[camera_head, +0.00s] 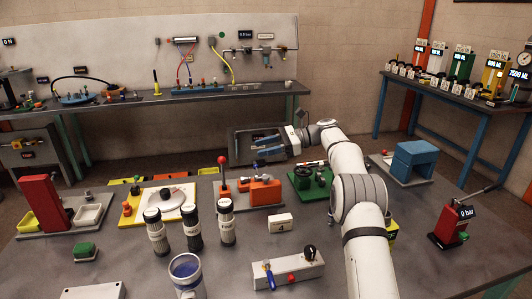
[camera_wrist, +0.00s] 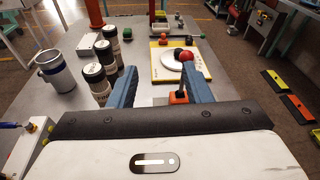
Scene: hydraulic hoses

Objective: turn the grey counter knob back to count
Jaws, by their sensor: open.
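My gripper (camera_head: 262,144) is in the air over the far side of the front table, its blue fingers apart with nothing between them. In the wrist view the two blue fingers (camera_wrist: 162,88) stand wide apart, with a red ball-topped lever (camera_wrist: 187,56) and part of an orange block visible beyond and between them. I cannot pick out a grey counter knob for certain. A white control box (camera_head: 287,270) at the table's front carries a blue lever, a red button and a black knob (camera_head: 310,252); my gripper is well away from it.
Several dark bottles (camera_head: 157,232) with white bands stand left of centre, near a blue-rimmed cup (camera_head: 186,272). A red pump (camera_head: 450,218) reading 0 bar stands at right. A back bench (camera_head: 150,98) holds hoses and gauges.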

